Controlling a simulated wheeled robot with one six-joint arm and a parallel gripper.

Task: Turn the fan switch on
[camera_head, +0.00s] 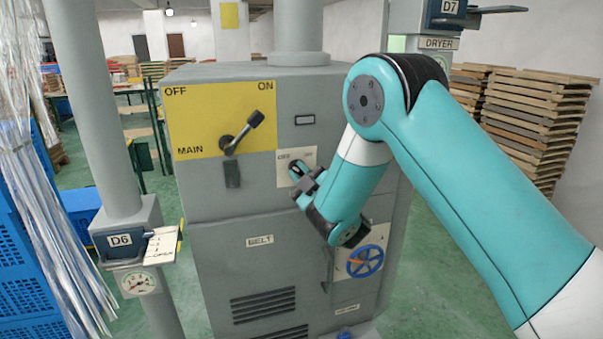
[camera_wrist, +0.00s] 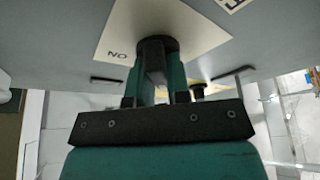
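The fan switch is a dark rotary knob (camera_wrist: 155,46) on a cream plate (camera_wrist: 196,30) with "ON" printed upside down in the wrist view. The fingers look pressed against the bar. In the head view my gripper (camera_head: 297,174) covers most of the knob. The bar's exact angle is hard to tell.
The grey cabinet (camera_head: 205,235) also carries a yellow MAIN panel (camera_head: 190,105) with a black lever (camera_head: 242,132) leaning toward ON, left of the switch. A blue handwheel (camera_head: 365,261) is below right. A post with box D6 (camera_head: 124,241) stands left. Wooden stacks (camera_head: 535,120) stand right.

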